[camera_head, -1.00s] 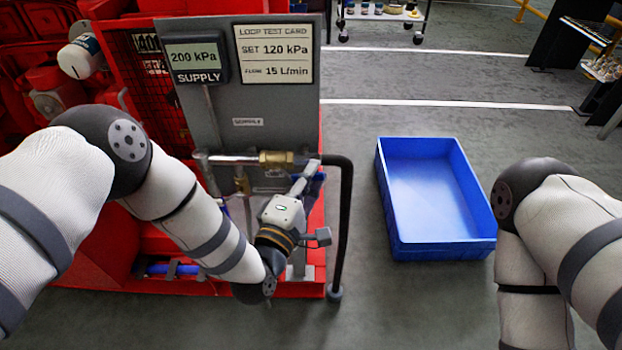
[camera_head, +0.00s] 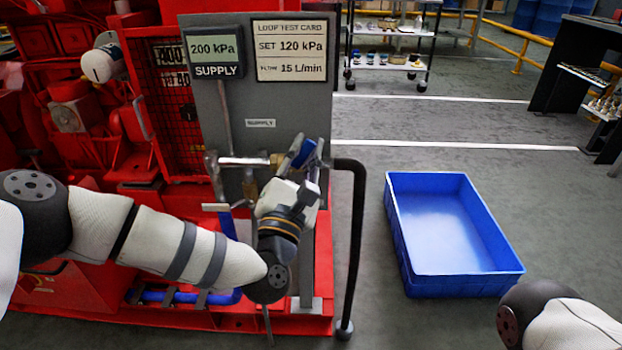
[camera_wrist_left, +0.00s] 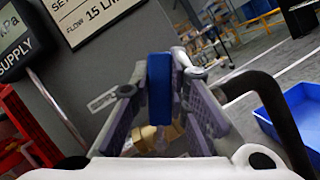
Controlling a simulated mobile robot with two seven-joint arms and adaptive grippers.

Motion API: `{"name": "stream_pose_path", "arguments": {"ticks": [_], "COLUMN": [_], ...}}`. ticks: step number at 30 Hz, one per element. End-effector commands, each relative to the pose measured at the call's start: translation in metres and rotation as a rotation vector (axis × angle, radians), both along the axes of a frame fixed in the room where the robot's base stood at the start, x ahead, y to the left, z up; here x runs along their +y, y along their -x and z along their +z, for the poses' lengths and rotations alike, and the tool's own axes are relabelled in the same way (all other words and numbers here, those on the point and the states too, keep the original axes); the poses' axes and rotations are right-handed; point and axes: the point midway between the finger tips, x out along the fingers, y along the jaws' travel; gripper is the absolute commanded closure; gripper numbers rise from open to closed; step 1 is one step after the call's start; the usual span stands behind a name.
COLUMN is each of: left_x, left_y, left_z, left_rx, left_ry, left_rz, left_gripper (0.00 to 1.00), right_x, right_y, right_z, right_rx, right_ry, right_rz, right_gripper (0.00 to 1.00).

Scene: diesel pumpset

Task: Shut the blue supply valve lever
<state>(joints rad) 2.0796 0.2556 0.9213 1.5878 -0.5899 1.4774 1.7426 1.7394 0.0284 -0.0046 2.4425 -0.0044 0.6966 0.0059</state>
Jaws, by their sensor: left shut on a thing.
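The blue supply valve lever (camera_head: 304,152) stands on the brass valve (camera_head: 277,160) of the pipe in front of the grey panel. My left gripper (camera_head: 307,157) is around the lever and shut on it. In the left wrist view, the blue lever (camera_wrist_left: 159,88) sits between the two fingers (camera_wrist_left: 160,100), with brass fittings (camera_wrist_left: 150,136) below and behind it. The valve body is partly hidden by my gripper and wrist. The supply display (camera_head: 214,50) reads 200 kPa. My right gripper is out of view; only part of my right arm shows at the lower right.
The test card (camera_head: 291,50) reads SET 120 kPa, FLOW 15 L/min. A black hose (camera_head: 355,240) runs down close to the right of my left gripper. A blue crate (camera_head: 455,284) lies on the floor to the right. Red machinery (camera_head: 70,110) fills the left.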

Motion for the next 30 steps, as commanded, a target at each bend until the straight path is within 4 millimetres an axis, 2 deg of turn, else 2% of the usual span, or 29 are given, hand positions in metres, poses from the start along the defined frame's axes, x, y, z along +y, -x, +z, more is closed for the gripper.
{"name": "stream_pose_path", "arguments": {"ticks": [1, 3, 15, 30], "left_x": [0.003, 0.006, 0.025, 0.033], "left_y": [-0.001, -0.003, -0.003, -0.003], "left_z": [-0.005, -0.002, 0.006, 0.009], "left_rx": [0.002, 0.002, 0.002, 0.001], "left_ry": [0.044, 0.107, 0.391, 0.513], "left_rz": [0.000, 0.000, 0.000, -0.001], "left_gripper": [1.00, 1.00, 1.00, 1.00], "right_x": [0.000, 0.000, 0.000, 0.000], "right_y": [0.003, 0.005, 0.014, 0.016], "right_z": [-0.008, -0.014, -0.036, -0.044], "right_rx": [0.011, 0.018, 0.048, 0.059], "right_ry": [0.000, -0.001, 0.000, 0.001], "right_rz": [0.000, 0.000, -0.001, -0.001], "right_gripper": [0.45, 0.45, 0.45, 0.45]}}
